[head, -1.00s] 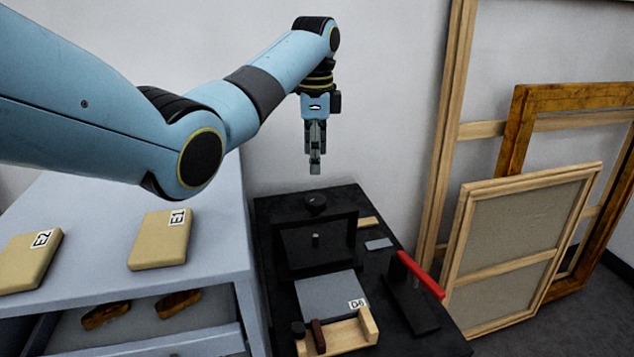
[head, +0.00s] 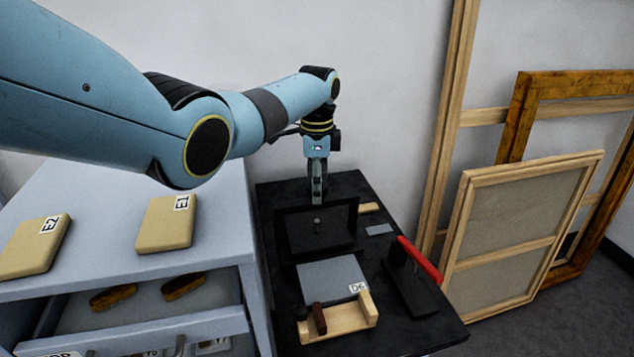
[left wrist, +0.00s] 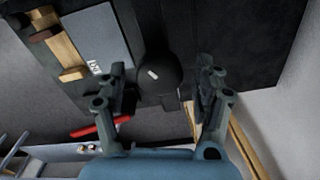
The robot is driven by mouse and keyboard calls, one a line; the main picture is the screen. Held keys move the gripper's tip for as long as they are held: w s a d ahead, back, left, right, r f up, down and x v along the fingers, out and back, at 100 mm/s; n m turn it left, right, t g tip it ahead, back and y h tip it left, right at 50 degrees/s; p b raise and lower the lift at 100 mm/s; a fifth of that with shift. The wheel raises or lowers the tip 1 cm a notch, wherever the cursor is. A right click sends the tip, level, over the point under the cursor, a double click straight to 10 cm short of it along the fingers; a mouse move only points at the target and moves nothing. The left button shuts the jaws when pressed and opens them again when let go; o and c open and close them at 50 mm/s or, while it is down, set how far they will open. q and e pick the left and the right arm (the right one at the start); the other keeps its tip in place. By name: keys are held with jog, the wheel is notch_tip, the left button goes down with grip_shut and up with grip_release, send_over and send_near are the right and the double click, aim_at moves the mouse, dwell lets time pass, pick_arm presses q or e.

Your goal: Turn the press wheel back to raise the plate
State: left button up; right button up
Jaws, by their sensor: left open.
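The press (head: 283,230) is a black frame on the dark bench top, with a small grey rod at its middle. Its plate cannot be told apart from the dark frame. My left gripper (head: 317,199) points straight down at the top of the press and hides the wheel in the head view. In the left wrist view the round black press wheel (left wrist: 158,82), with a small pale mark, lies between the spread fingers of my open left gripper (left wrist: 161,68). I cannot tell whether either finger touches it. My right gripper is not in view.
A grey panel labelled D6 (head: 330,278) and a wooden holder (head: 345,320) lie in front of the press. Tan blocks (head: 165,225) lie on the left cabinet, above an open drawer. Wooden frames (head: 462,240) lean at right.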

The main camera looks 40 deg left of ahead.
pick_arm(q)
jog(key=c, duration=1.1)
jog(key=shift+c, duration=0.5)
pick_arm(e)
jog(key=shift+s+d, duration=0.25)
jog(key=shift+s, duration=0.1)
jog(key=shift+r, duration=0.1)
